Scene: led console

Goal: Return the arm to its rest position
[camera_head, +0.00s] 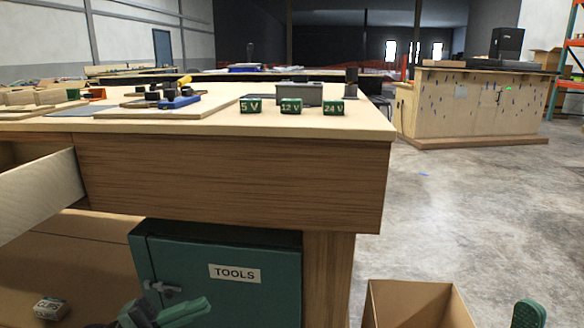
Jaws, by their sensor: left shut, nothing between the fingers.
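My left gripper (188,311) is at the bottom edge of the view, low in front of the teal cabinet (220,285) labelled TOOLS. Its green fingers are shut with nothing between them, and they are apart from the workbench top. A green rounded piece at the bottom right corner looks like part of my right gripper (528,314); too little of it shows to tell its state. The rest of both arms is out of view.
The wooden workbench (235,180) has an open drawer (38,195) at left. Blocks marked 5 V (250,106), 12 V (291,106) and 24 V (333,107) stand on top. An open cardboard box (415,305) stands at lower right.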

